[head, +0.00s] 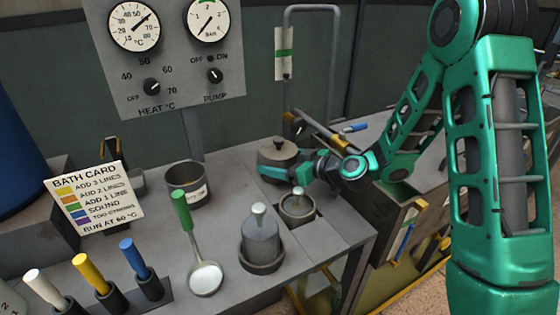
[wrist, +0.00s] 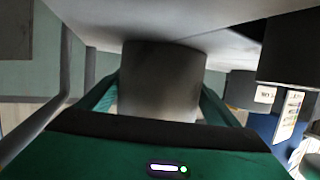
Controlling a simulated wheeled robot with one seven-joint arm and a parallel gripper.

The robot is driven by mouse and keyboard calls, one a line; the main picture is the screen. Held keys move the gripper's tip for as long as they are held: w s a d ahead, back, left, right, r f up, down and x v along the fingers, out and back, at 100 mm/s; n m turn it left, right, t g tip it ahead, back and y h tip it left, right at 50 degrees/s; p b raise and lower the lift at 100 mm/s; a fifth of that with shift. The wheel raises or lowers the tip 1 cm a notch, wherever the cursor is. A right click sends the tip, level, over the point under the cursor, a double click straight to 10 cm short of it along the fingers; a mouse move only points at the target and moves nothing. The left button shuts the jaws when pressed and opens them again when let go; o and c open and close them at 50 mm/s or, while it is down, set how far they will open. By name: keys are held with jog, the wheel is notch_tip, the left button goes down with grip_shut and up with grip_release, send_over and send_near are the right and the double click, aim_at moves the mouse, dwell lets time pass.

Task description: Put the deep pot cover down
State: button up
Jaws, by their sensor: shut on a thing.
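A pot (head: 298,212) with a light knob on top sits in a bench opening in front of the gripper.
A grey domed piece with a knob (head: 261,240) stands in a dark ring to the left. A ladle with a green handle (head: 187,215), a labelled mug (head: 187,184), a bath card (head: 93,198) and coloured-handled tools (head: 92,272) stand further left. A gauge panel (head: 170,45) is behind.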

jog(key=o, duration=1.3)
jog(key=shift+f, duration=0.1)
jog(key=shift+o, duration=0.2)
